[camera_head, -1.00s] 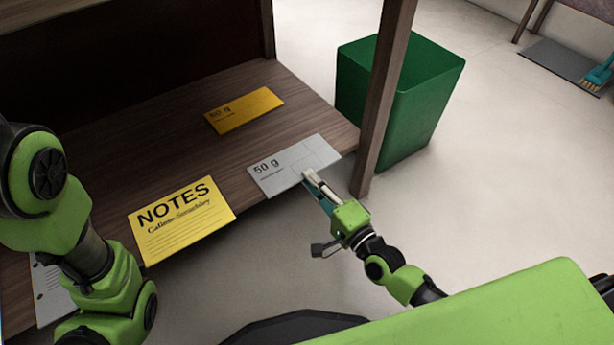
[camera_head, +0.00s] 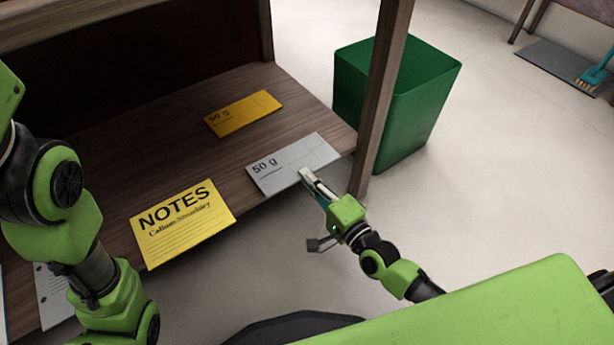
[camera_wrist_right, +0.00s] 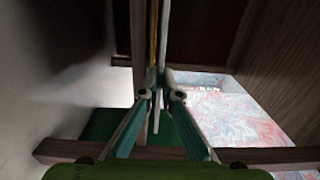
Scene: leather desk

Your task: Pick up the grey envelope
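The grey envelope (camera_head: 285,165), marked "50 g", lies flat at the right front of the wooden desk surface, its near edge reaching the desk's front edge. My right gripper (camera_head: 305,174) is at its near edge, fingers pointing inward. In the right wrist view the envelope (camera_wrist_right: 157,115) shows edge-on as a thin pale strip. The right gripper (camera_wrist_right: 160,85) has its two fingertips drawn together on either side of that strip, seemingly pinching it. My left arm comes in at the left; its gripper is out of the head view.
A yellow envelope (camera_head: 243,113) lies further back. A yellow notes pad (camera_head: 182,223) sits at the front edge, left of the grey envelope. A wooden post (camera_head: 380,105) stands close right of it, with a green bin (camera_head: 425,100) beyond. A white punched sheet (camera_head: 52,295) is at lower left.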

